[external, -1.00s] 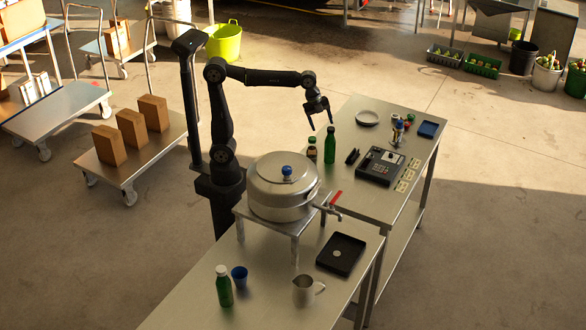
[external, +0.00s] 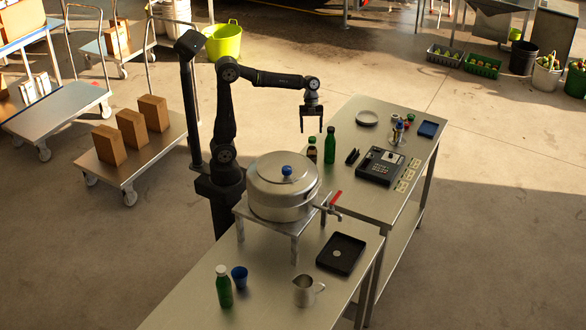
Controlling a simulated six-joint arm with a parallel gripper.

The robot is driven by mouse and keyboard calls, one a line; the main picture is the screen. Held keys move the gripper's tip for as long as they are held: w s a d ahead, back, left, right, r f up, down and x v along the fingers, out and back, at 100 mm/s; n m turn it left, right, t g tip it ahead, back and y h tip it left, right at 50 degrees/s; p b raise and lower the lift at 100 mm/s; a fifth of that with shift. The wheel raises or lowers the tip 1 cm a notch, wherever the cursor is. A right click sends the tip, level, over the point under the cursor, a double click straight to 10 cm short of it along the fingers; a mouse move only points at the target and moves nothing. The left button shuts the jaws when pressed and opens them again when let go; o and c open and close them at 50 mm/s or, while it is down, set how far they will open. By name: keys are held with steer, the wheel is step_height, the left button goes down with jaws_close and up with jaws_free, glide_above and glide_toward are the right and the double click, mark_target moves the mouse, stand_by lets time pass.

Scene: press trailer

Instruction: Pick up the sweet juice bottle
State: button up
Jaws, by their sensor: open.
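Three bottles are in view, and their labels are too small to read, so I cannot tell which is the sweet juice. A tall green bottle (external: 330,147) and a shorter dark bottle with a green cap (external: 312,152) stand upright side by side at the left edge of the far table (external: 372,200). A green bottle with a white cap (external: 224,290) stands on the near table (external: 190,305). My gripper (external: 311,130) is open and empty. It points straight down and appears just above or behind the dark bottle; its exact depth is unclear.
A big steel pot (external: 283,195) with a tap stands on a raised stand between my arm and the tables' front.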

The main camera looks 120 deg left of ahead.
mark_target(312, 145)
steer(key=x, duration=0.9)
steer(key=shift+w+d, duration=0.1)
steer(key=shift+w, duration=0.2)
jaws_close()
